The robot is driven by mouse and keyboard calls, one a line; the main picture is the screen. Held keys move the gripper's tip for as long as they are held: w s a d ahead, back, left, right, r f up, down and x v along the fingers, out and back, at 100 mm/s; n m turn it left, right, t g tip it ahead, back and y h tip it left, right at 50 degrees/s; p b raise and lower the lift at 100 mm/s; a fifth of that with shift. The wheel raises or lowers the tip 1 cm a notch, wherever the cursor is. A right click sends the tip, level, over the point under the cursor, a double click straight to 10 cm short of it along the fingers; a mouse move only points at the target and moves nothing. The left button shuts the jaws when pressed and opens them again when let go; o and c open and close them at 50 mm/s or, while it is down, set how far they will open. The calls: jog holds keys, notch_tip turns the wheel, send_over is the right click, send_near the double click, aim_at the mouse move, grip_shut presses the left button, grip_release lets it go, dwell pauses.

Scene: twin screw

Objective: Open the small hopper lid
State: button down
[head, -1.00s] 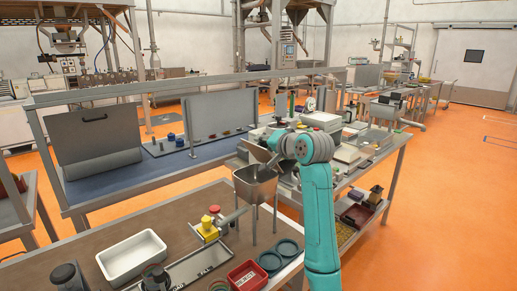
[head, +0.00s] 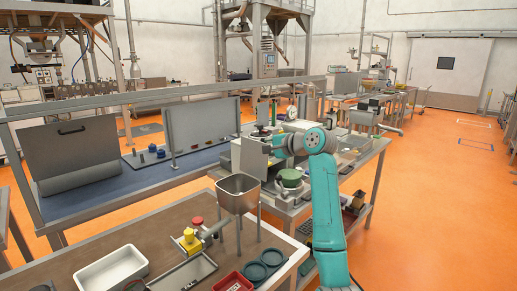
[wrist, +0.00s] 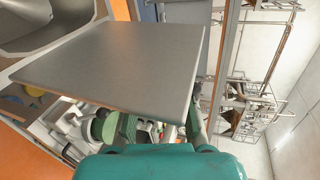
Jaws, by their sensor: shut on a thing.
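The small hopper (head: 238,199) is a grey metal bin on thin legs at the near table's far right corner, its top uncovered and its inside visible. Its lid (head: 252,157), a flat grey square plate, stands steeply tilted behind the hopper's rim. My gripper (head: 270,150) is shut on the lid, at the side away from the hopper. In the wrist view the lid (wrist: 120,60) fills the middle, with the hopper's opening (wrist: 45,22) beyond it at upper left. One finger shows beside the lid; the other is mostly hidden. I cannot tell whether the lid still touches the hopper.
A yellow-and-red device (head: 190,241), a white tray (head: 111,271), a red bin (head: 233,283) and dark green rings (head: 264,264) lie on the near table. A green round item (head: 290,178) and other equipment crowd the table behind my arm. Orange floor is clear at right.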

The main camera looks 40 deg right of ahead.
jog(key=shift+d+f, duration=0.1)
jog(key=shift+d, duration=0.05)
dwell(0.3)
jog(key=c, duration=0.9)
grip_release()
jog(key=shift+c, duration=0.2)
jog(key=v, duration=1.2)
